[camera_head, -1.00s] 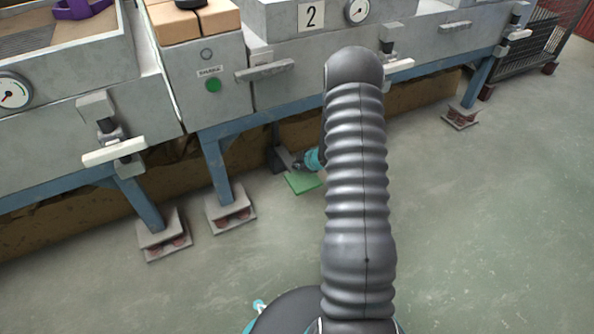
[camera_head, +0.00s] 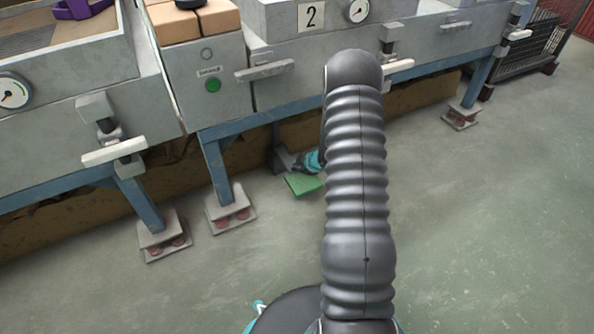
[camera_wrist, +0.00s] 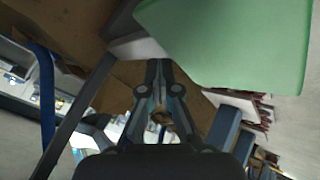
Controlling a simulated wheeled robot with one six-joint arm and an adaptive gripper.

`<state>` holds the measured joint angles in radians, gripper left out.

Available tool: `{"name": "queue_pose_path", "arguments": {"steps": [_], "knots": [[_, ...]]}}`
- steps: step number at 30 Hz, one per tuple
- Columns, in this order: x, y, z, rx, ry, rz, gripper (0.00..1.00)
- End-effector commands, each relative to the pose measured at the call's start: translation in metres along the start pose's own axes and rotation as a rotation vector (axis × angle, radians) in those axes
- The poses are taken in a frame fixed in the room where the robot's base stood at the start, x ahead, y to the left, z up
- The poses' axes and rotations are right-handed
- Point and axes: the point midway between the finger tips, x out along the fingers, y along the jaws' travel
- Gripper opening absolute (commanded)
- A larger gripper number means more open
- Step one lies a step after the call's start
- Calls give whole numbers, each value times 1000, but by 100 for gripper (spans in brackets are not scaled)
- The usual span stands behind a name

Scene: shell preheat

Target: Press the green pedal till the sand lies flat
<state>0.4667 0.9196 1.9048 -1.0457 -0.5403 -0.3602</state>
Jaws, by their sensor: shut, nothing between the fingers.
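The green pedal (camera_head: 304,186) sits low in front of the blue-legged bench, its plate tilted with its front edge showing. In the wrist view the pedal (camera_wrist: 228,42) fills the upper right, large and close. My gripper (camera_head: 306,163) is at the pedal's far side, partly hidden by my arm. In the wrist view my gripper (camera_wrist: 160,68) is shut and empty, its tips beside the pedal's edge. I cannot tell whether they touch it. The sand (camera_head: 48,27) shows only in part in the box at upper left; whether it is flat is unclear.
The floor (camera_head: 480,230) at right is clear.

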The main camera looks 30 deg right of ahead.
Motion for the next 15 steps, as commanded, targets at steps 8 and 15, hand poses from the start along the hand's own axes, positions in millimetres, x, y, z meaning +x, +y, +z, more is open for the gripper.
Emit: {"name": "queue_pose_path", "arguments": {"steps": [8,15], "knots": [[2,-2,2,1,0,-1,0],[4,-3,3,1,-1,-1,0]]}}
